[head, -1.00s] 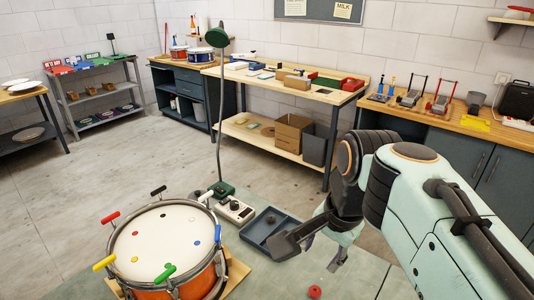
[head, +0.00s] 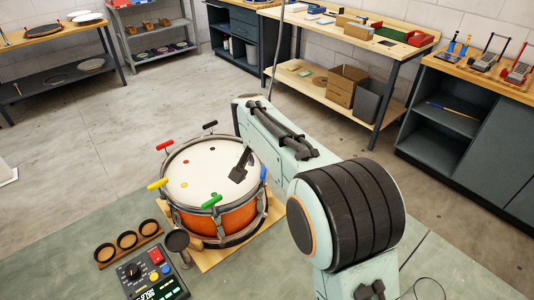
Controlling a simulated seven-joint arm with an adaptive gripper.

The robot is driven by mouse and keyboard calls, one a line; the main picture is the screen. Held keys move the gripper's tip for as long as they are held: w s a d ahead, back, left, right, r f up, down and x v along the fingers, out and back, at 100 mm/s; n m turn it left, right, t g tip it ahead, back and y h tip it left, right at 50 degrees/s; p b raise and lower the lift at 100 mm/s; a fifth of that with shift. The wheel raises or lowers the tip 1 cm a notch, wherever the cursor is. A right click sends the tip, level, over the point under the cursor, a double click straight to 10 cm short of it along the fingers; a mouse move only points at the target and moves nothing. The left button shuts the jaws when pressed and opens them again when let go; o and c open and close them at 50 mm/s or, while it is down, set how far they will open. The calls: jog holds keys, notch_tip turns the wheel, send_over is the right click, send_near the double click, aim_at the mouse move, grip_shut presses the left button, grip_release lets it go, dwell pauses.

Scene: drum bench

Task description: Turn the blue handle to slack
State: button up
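The drum (head: 225,222) has an orange shell, a white head and coloured handles around its rim. The blue handle (head: 263,172) shows as a small blue bit at the rim's right side, beside my arm. The red (head: 165,145), black (head: 210,124), yellow (head: 157,184) and green (head: 211,201) handles stand out around the rim. A dark finger part of my gripper (head: 239,171) shows over the right part of the drumhead, left of the blue handle. The rest of the gripper is hidden behind my arm, so its opening and any contact cannot be told.
The drum stands on a wooden board (head: 207,261) on a green mat. In front are a control box with dials (head: 152,277), a dark round-headed tool (head: 178,242) and a wooden strip with black rings (head: 127,241). Benches and shelves stand behind; the floor at left is clear.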

aim_at(264, 171)
jog(key=x, duration=0.6)
jog(key=shift+d, duration=0.1)
jog(key=shift+r, duration=0.1)
grip_shut()
